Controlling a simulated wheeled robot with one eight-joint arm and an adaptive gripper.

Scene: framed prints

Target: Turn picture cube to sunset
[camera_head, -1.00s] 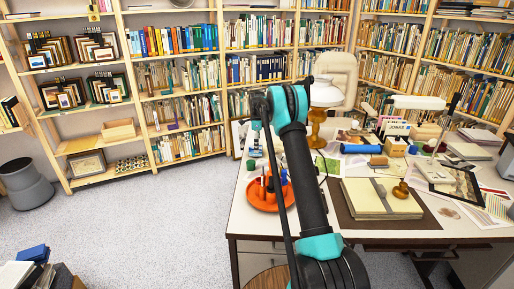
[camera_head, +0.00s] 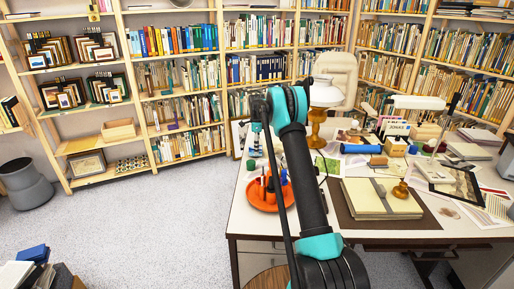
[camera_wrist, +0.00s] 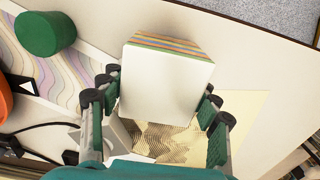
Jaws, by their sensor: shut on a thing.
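The picture cube (camera_wrist: 165,80) is in the wrist view. A plain white face points toward the camera, and a narrow side with orange, green and blue stripes shows along its far edge. My gripper (camera_wrist: 161,88) is shut on the cube, with a dark green finger on its left and right sides. The other faces are hidden, so I cannot tell where the sunset is. Below the cube lies a sheet with a brown wavy pattern (camera_wrist: 158,142).
A green cylinder (camera_wrist: 45,33) stands on a wavy-patterned sheet at the wrist view's left. The desk has an orange tray (camera_head: 262,204) with small items, a lamp (camera_head: 322,95) and a cream folder stack (camera_head: 380,199). White tabletop is clear beyond the cube.

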